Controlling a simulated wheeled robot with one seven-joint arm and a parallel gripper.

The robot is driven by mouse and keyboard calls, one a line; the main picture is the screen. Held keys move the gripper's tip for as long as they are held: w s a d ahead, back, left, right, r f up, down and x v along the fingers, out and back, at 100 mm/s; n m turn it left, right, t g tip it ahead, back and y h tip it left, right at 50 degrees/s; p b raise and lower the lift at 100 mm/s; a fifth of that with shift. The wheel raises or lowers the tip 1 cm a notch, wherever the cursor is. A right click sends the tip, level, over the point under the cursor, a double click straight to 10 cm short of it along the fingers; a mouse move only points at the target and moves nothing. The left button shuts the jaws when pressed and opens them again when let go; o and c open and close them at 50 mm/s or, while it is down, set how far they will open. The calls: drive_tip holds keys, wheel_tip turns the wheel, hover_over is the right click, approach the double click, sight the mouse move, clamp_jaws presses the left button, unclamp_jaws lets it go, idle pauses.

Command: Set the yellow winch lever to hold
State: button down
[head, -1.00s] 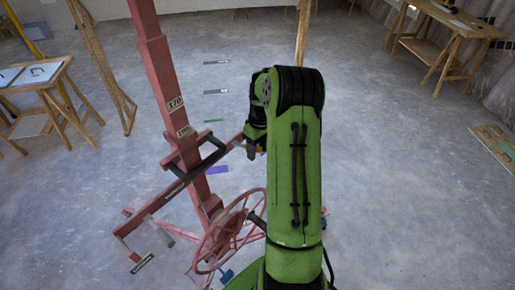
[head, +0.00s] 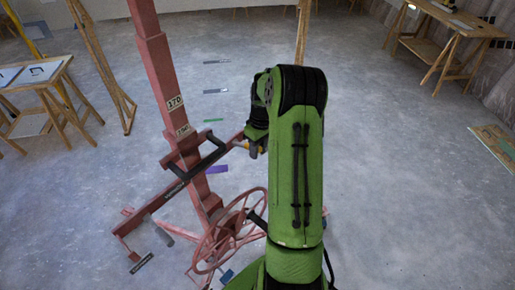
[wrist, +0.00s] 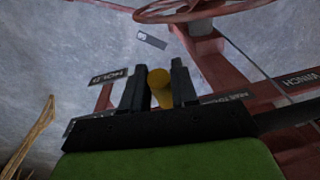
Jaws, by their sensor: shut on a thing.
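The yellow winch lever (wrist: 160,88) stands between the two black fingers of my gripper (wrist: 159,84) in the wrist view. The fingers are shut on it. The HOLD sign (wrist: 108,77) is just left of the fingers in that view, and another label (wrist: 228,98), only partly readable, is to their right. In the head view my gripper (head: 254,150) is at the right side of the red lift mast (head: 174,100). Only a small bit of yellow shows beside it there, so the lever's angle is hard to tell.
A red handwheel (head: 228,235) is below my gripper, close to my arm. A red bar with a black grip (head: 205,160) crosses the mast. Wooden trestle tables stand at the left (head: 35,88) and right (head: 452,30). The floor behind is mostly open.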

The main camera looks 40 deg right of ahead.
drive_tip(key=shift+s+f+t+b, duration=0.2)
drive_tip(key=shift+f+t+b, duration=0.2)
drive_tip(key=shift+f+b, duration=0.55)
wheel_tip(320, 180, down, 8)
drive_tip(key=t+y+b, duration=0.1)
drive_tip(key=t+b, duration=0.8)
drive_tip(key=b, duration=1.1)
drive_tip(key=shift+w+f+n, duration=0.15)
drive_tip(key=shift+f+n, duration=0.1)
drive_tip(key=shift+n, duration=0.05)
drive_tip(key=c, duration=0.9)
unclamp_jaws()
drive_tip(key=shift+c, duration=0.2)
drive_tip(key=shift+r, duration=0.1)
